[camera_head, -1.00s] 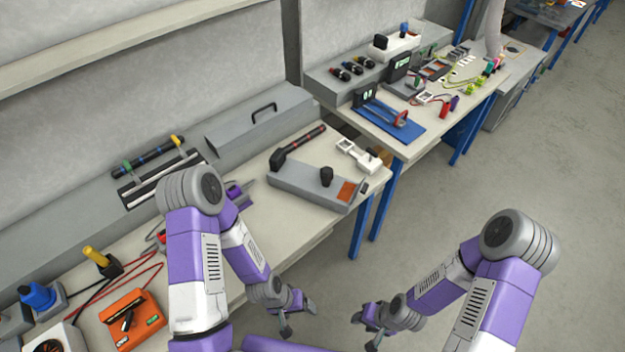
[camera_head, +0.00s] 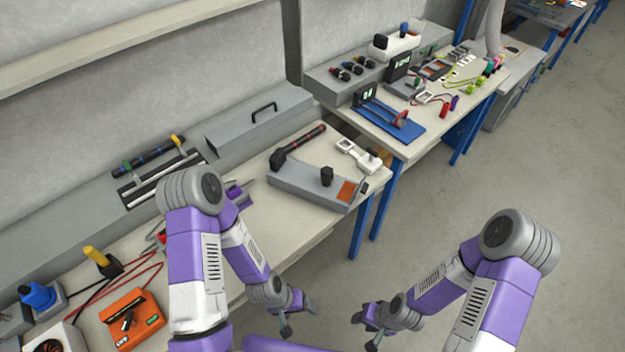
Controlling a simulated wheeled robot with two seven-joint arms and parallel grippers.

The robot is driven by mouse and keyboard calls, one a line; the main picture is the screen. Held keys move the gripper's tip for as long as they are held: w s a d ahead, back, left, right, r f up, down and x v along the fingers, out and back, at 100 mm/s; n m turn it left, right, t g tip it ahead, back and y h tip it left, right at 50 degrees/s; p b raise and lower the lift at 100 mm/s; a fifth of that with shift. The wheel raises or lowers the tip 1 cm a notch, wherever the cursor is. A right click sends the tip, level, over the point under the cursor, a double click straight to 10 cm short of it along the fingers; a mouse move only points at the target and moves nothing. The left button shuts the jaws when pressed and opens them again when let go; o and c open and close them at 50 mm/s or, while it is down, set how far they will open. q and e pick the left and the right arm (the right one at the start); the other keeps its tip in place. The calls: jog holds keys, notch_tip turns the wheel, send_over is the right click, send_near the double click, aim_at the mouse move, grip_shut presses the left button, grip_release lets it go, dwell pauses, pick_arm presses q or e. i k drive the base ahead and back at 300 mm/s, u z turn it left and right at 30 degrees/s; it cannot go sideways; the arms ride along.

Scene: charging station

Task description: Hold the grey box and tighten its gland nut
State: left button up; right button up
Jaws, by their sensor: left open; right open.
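A low grey box (camera_head: 290,186) lies on the near workbench, with a black upright knob-like part (camera_head: 327,176) and an orange patch on its top. I cannot make out for certain which part is its gland nut. My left gripper (camera_head: 299,320) is open and empty, low in front of the bench edge, well short of the box. My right gripper (camera_head: 364,331) is open and empty over the floor, to the right of the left gripper. Neither gripper touches anything.
The workbench (camera_head: 285,222) also carries a dark rod-like tool (camera_head: 300,147), a white fixture (camera_head: 358,155), a grey toolbox (camera_head: 258,122) and an orange device (camera_head: 133,318) with cables. A second bench with a blue mat (camera_head: 390,122) stands beyond. The floor at right is clear.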

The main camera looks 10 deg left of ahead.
aim_at(327, 173)
jog(key=z, duration=1.8)
jog(key=i, duration=1.55)
jog(key=u, duration=3.55)
jog(key=i, duration=0.45)
jog(key=z, duration=0.05)
jog(key=k, duration=0.3)
jog(key=u, duration=0.05)
